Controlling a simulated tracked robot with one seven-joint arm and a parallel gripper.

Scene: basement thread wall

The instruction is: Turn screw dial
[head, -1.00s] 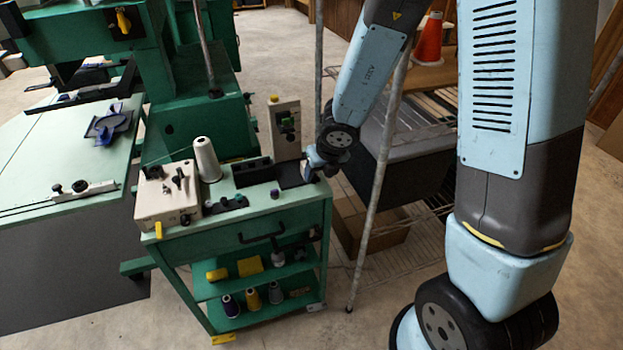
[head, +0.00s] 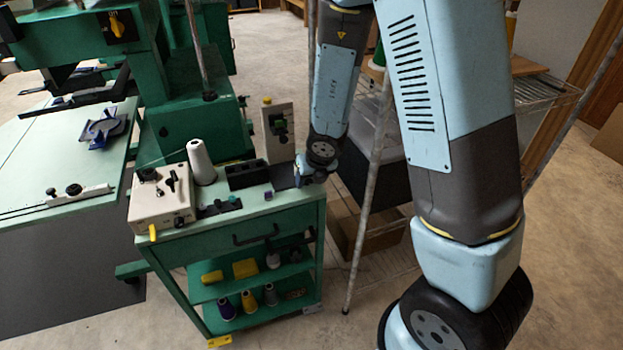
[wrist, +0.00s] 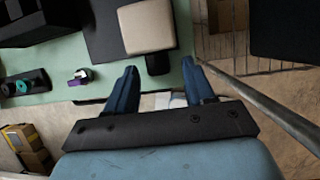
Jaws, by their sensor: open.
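The cart top (head: 262,214) also holds a beige control box (head: 160,200), a white thread cone (head: 201,163), a black open bin (head: 248,174) and a small purple piece (head: 268,196). A slanted metal pole (head: 369,210) and wire shelf stand close right of my arm.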

